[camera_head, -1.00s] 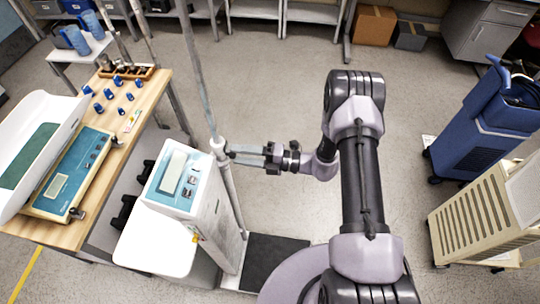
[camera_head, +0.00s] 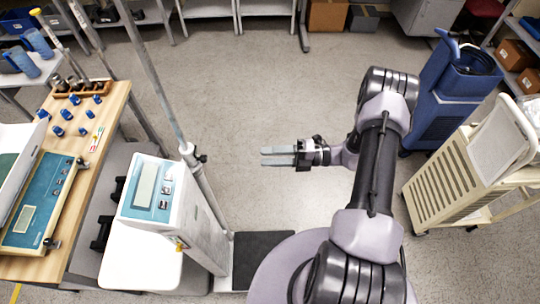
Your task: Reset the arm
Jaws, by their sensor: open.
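My arm reaches up from the bottom right of the head view and bends left at its wrist. My gripper (camera_head: 268,156) points left over bare floor, to the right of the pole. Its two fingers lie side by side with a gap between them, and nothing shows between them. It is apart from the pole (camera_head: 158,75) and from the white infusion pump unit (camera_head: 150,190) with a teal panel at lower left.
A wooden table (camera_head: 105,125) on the left bears blue knobs (camera_head: 67,115) and a teal device (camera_head: 40,205). A blue machine (camera_head: 450,95) and a beige cart (camera_head: 450,185) stand at right. A dark mat (camera_head: 258,255) lies below the gripper. The middle floor is clear.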

